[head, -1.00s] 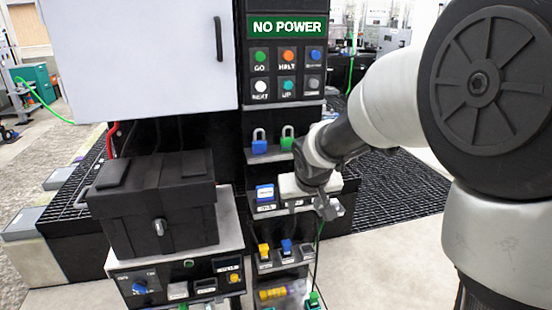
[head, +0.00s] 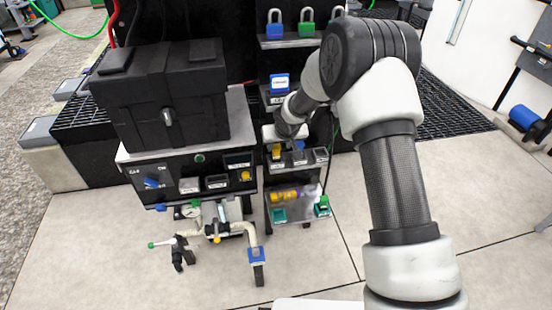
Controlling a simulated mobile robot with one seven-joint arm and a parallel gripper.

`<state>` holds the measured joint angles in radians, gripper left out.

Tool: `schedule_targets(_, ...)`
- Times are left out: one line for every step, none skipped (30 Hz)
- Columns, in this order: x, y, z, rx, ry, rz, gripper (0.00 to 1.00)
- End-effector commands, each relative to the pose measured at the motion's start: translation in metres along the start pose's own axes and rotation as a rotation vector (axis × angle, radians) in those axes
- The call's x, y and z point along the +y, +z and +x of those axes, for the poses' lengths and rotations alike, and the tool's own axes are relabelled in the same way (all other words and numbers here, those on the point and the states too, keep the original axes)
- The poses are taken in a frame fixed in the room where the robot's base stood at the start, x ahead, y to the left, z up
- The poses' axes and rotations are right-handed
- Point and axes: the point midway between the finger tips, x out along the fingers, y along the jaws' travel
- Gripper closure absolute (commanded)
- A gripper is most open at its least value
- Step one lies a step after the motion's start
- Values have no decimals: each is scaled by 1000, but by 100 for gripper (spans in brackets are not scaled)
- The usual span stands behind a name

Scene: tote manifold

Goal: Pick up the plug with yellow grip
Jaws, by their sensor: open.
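The plug with yellow grip (head: 276,151) stands in a small tray (head: 290,167) on the shelf rack, at its left end. A plug with blue grip (head: 299,156) is beside it to the right. My gripper (head: 285,146) is open, close to the top of the yellow plug and in front of the rack. Its fingers are small and partly hidden by the wrist, so I cannot tell whether they touch the plug.
A black case (head: 160,97) sits on a control panel unit (head: 190,180) to the left. Blue (head: 275,25) and green (head: 306,24) padlocks stand on the upper shelf. A yellow cylinder (head: 284,195) lies on the bottom shelf. Pipes and valves (head: 215,222) jut out below the panel.

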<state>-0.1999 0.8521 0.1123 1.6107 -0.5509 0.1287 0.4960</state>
Motion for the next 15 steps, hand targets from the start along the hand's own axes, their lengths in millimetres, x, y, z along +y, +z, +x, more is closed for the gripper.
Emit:
schedule_targets(0, 0, 7, 0, 0, 0, 58)
schedule_targets(0, 0, 10, 0, 0, 0, 58)
schedule_targets(0, 0, 12, 0, 0, 0, 58)
schedule_targets(0, 0, 13, 0, 0, 0, 58)
schedule_targets(0, 0, 14, 0, 0, 0, 58)
schedule_targets(0, 0, 16, 0, 0, 0, 58)
schedule_targets(-1, 1, 19, 0, 0, 0, 58)
schedule_targets(-2, 2, 23, -1, 0, 0, 58)
schedule_targets(-3, 3, 29, -1, 0, 0, 58)
schedule_targets(-4, 4, 34, -2, 0, 0, 58)
schedule_targets(-4, 5, 39, -1, 0, 0, 58)
schedule_targets(-6, 5, 46, -1, 0, 0, 58)
schedule_targets(-6, 6, 50, -1, 0, 0, 58)
schedule_targets(-6, 5, 53, -1, 0, 1, 58)
schedule_targets(-5, 4, 58, 0, 0, 1, 58)
